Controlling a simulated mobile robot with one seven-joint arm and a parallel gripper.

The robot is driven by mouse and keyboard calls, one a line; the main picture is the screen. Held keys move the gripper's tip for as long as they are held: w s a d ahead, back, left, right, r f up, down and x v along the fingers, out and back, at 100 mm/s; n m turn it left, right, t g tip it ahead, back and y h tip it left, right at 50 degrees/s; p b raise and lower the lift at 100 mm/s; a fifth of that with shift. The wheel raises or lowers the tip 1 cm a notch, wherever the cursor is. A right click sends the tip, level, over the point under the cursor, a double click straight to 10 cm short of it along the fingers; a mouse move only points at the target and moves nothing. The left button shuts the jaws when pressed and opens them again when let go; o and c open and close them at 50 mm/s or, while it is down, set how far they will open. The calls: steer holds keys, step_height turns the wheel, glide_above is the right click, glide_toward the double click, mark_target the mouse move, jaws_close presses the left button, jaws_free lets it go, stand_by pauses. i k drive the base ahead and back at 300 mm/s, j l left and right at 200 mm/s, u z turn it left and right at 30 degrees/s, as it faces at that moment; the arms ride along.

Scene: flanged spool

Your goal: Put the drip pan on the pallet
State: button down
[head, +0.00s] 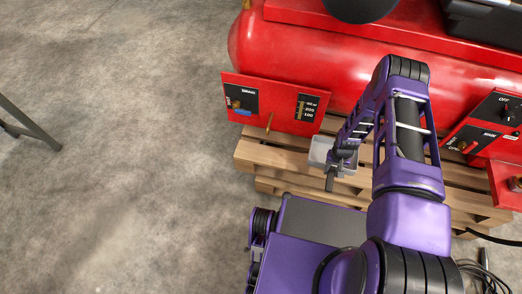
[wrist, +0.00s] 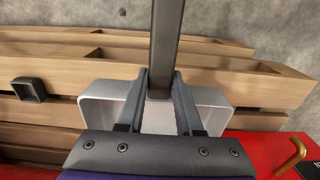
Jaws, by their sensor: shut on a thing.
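The drip pan is a light grey, shallow tray with a long dark handle. In the head view the pan (head: 321,150) shows beside my gripper (head: 336,162), partly hidden by it, over the near edge of the wooden pallet (head: 275,158). In the wrist view the pan (wrist: 98,98) lies below my gripper (wrist: 160,90), across the pallet's slats (wrist: 235,85). My gripper is shut on the dark handle, which runs out past the pallet edge. I cannot tell whether the pan touches the slats.
A red compressor tank (head: 300,50) stands on the pallet, with a front panel (head: 250,98) and a brass drain valve (wrist: 290,158) close to the pan. A small dark open square piece (wrist: 28,89) is on the slats.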

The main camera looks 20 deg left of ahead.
mark_target(263, 158)
steer(key=k+j, duration=0.15)
steer(key=j, duration=0.2)
steer(key=k+j, duration=0.1)
steer(key=j, duration=0.25)
steer(key=k+j, duration=0.15)
steer(key=j, duration=0.25)
steer(key=k+j, duration=0.15)
steer(key=j, duration=0.2)
steer(key=i, duration=0.7)
